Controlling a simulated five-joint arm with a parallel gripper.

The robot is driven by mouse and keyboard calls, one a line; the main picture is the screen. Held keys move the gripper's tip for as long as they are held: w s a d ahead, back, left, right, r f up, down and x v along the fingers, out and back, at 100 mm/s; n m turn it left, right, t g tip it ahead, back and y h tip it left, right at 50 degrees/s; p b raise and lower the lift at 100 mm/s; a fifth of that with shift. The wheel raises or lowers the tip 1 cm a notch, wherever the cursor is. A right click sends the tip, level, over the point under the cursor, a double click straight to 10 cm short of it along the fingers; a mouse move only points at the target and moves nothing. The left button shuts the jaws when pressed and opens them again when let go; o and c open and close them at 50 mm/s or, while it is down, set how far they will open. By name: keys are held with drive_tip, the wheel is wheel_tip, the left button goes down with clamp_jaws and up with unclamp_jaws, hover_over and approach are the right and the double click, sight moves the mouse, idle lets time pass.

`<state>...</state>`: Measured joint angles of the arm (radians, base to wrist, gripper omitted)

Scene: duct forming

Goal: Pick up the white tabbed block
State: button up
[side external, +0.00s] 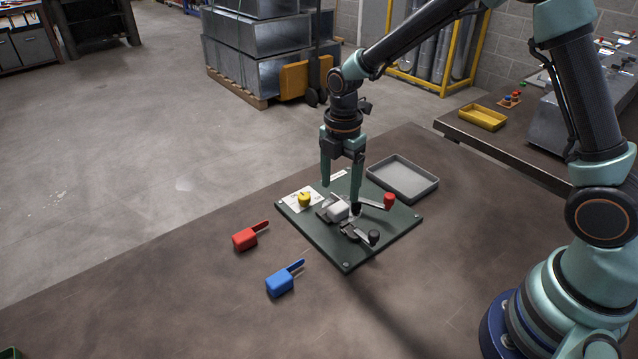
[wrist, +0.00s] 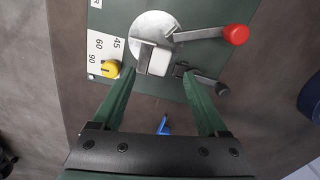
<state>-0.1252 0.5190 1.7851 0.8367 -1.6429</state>
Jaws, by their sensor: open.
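The white tabbed block (side external: 339,211) sits in a metal clamp fixture on a dark green board (side external: 345,256). In the wrist view the white block (wrist: 159,61) shows beside a grey metal jaw, in front of a round pale plate. Its tab cannot be told apart clearly. My gripper (side external: 341,193) is open, pointing down above the board, with nothing between its fingers. In the wrist view my gripper's fingers (wrist: 159,76) spread to either side below the block, apart from it.
The board bears a red-knobbed lever (side external: 388,201), a black-knobbed lever (side external: 373,237) and a yellow dial knob (side external: 304,200) on a white angle scale. A grey tray (side external: 403,178) lies behind right. A red block (side external: 245,239) and a blue block (side external: 281,282), both with handles, lie at front left.

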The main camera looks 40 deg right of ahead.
sight(340, 206)
wheel_tip(340, 206, down, 5)
drive_tip(key=shift+d+f, duration=0.1)
drive_tip(key=shift+d, duration=0.05)
clamp_jaws()
